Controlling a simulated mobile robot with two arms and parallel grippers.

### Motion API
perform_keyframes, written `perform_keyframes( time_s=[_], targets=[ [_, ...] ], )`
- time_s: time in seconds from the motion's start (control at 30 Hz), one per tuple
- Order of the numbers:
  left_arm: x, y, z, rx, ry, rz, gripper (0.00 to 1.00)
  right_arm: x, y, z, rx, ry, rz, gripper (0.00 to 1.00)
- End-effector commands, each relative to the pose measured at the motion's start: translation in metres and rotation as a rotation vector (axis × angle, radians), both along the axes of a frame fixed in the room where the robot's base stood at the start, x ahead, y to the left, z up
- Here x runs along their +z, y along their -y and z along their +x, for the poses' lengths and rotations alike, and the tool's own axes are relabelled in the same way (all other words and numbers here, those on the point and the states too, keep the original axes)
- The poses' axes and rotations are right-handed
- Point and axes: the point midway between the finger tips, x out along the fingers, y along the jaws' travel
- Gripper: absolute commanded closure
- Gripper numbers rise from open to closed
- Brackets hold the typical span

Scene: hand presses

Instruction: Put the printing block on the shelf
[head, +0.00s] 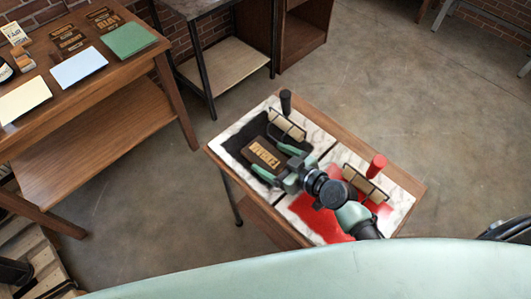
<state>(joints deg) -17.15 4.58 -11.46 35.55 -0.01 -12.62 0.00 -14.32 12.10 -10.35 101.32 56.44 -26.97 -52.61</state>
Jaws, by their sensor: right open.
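The printing block (264,152), dark brown with raised gold lettering, lies on the black inked marble slab (232,146) of a small wooden table. My right gripper (269,161) reaches in from the lower right. Its pale green fingers are open, one near the block's right end and one near its lower left side. I cannot tell whether they touch it. Shelf surfaces show under the left table (95,150), under the grey-topped stand (225,78) and in a brown cabinet (305,38). My left gripper is out of view.
A black-handled roller (287,125) lies just behind the block. A red-handled roller (365,183) lies on the red-inked slab (318,218), beside my right arm. The left table holds paper sheets (78,67) and lettered blocks (67,38). Bare floor (400,90) spreads at the right.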

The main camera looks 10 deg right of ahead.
Motion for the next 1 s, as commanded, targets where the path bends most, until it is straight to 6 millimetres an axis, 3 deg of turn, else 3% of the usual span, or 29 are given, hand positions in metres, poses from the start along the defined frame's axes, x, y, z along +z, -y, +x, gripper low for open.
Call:
perform_keyframes(
  time_s=[0.13,0.37,0.47,0.63,1.0],
  targets=[
    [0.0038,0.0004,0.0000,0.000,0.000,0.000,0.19,-0.0033,-0.0069,0.0113,-0.001,0.002,0.001,0.16],
    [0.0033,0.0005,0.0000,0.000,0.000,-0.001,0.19,-0.0052,-0.0077,0.0121,-0.001,0.002,-0.001,0.16],
    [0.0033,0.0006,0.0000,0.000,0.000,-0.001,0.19,-0.0051,-0.0075,0.0120,-0.001,0.002,-0.001,0.39],
    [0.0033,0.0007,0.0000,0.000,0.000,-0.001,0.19,-0.0051,-0.0073,0.0120,-0.001,0.002,-0.001,0.85],
    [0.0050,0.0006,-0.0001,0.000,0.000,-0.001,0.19,0.0028,-0.0076,0.0126,-0.001,0.005,0.002,0.85]
  ],
)
